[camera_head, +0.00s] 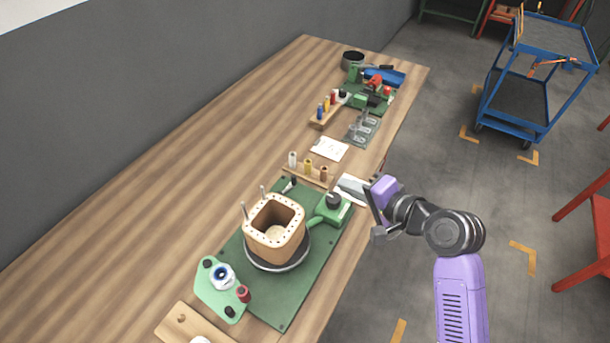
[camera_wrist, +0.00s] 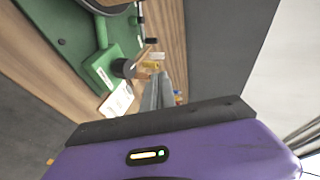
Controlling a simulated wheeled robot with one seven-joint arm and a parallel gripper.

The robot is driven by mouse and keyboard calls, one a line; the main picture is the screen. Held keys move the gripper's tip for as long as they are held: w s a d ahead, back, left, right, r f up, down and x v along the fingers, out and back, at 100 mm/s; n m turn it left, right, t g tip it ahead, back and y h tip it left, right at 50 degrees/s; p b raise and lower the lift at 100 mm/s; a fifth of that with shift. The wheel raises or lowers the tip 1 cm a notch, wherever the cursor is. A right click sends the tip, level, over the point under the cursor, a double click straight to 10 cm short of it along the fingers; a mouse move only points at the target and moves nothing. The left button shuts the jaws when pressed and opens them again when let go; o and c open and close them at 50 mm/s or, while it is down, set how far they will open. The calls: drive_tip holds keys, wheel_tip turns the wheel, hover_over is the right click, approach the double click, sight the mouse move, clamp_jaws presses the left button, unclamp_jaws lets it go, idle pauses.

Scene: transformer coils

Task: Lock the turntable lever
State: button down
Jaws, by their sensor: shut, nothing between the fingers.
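The turntable (camera_head: 262,266) is a dark round disc on a green base plate (camera_head: 283,323), with a square wooden coil former (camera_head: 270,247) upright on it. A green arm joins its side to a green block with a dark knob (camera_head: 333,199); I take this as the lever part, but its locked state cannot be told. The knob also shows in the wrist view (camera_wrist: 121,68), on the green block (camera_wrist: 101,72). My gripper (camera_head: 346,184) is shut and empty, just right of the knob and apart from it. Its fingers show in the wrist view (camera_wrist: 159,88), right of the knob.
A rack of small spools (camera_head: 307,173) stands just behind the block. A white card (camera_head: 350,199) lies beside the block, partly under my gripper. A light green plate with spools (camera_head: 216,290) is at the front left. Bare wooden table (camera_head: 190,190) lies left.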

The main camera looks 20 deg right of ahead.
drive_tip(key=shift+s+a+f+m+g+y, duration=0.4)
drive_tip(key=shift+s+a+f+g+y, duration=0.15)
drive_tip(key=shift+s+a+f, duration=0.3)
drive_tip(key=shift+w+f, duration=0.1)
drive_tip(key=shift+a, duration=0.1)
drive_tip(key=x, duration=0.4)
drive_tip(key=p+x, duration=0.1)
drive_tip(key=x, duration=0.3)
drive_tip(key=r+x, duration=0.1)
drive_tip(key=x, duration=0.3)
drive_tip(key=shift+w+p, duration=0.4)
drive_tip(key=shift+w, duration=0.1)
drive_tip(key=shift+w+a, duration=0.3)
drive_tip(key=shift+w, duration=0.3)
